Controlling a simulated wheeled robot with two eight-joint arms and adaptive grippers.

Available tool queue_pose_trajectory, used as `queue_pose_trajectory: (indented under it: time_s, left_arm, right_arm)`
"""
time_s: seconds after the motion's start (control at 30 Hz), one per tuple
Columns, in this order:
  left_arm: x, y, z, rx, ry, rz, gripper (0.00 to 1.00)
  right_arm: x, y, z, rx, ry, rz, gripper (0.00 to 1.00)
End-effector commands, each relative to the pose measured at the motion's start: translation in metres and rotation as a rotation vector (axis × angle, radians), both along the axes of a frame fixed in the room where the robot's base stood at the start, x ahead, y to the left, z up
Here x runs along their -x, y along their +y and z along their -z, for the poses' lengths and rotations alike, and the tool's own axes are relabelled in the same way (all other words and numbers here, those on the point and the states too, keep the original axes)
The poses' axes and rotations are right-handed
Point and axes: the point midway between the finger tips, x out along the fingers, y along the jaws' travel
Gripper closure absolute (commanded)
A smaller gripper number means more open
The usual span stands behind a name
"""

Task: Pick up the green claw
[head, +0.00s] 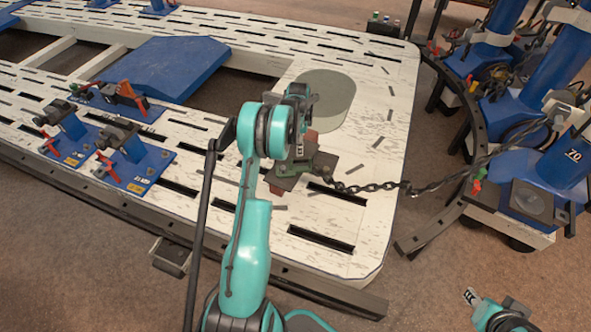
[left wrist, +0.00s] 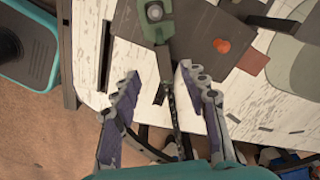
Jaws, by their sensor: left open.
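The green claw (head: 322,161) lies on the white slotted bench (head: 375,215), with a dark chain (head: 375,187) running from it to the right. In the left wrist view the claw (left wrist: 155,28) is at the top centre, with its dark shank pointing toward my fingers. My left gripper (left wrist: 160,74) is open, its purple-grey fingers spread on both sides of the chain below the claw. It holds nothing. In the head view my teal left arm partly hides the gripper and claw. Only part of my right arm shows at the bottom right; its jaw state is unclear.
A dark plate with a red knob (left wrist: 222,45) lies beside the claw. Clamps on blue bases (head: 135,160) stand at the left of the bench. Blue posts on a wheeled stand (head: 545,135) are at the right, where the chain leads. The bench's front right corner is clear.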

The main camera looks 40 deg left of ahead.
Motion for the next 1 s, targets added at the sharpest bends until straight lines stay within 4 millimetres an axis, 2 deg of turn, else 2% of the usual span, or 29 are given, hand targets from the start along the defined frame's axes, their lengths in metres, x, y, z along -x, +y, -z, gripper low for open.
queue_pose_trajectory:
  time_s: [0.03,0.2,0.47,0.73,1.0]
  left_arm:
    - [0.001,0.007,0.013,0.005,0.011,0.012,0.56]
    - [0.003,0.016,0.037,0.013,0.024,0.035,0.56]
    - [0.003,0.015,0.064,0.013,0.024,0.036,0.56]
    - [0.002,0.012,0.104,0.013,0.024,0.036,0.56]
    - [0.002,0.012,0.107,0.013,0.024,0.035,0.56]
  right_arm:
    - [0.0,0.0,0.001,0.0,0.0,0.0,0.64]
    - [0.0,0.0,0.005,0.0,0.0,0.0,0.64]
    - [0.0,0.0,0.016,0.0,0.0,0.0,0.64]
    - [0.0,0.0,0.038,0.0,0.0,0.0,0.64]
    - [0.0,0.0,0.038,0.0,0.0,0.0,0.64]
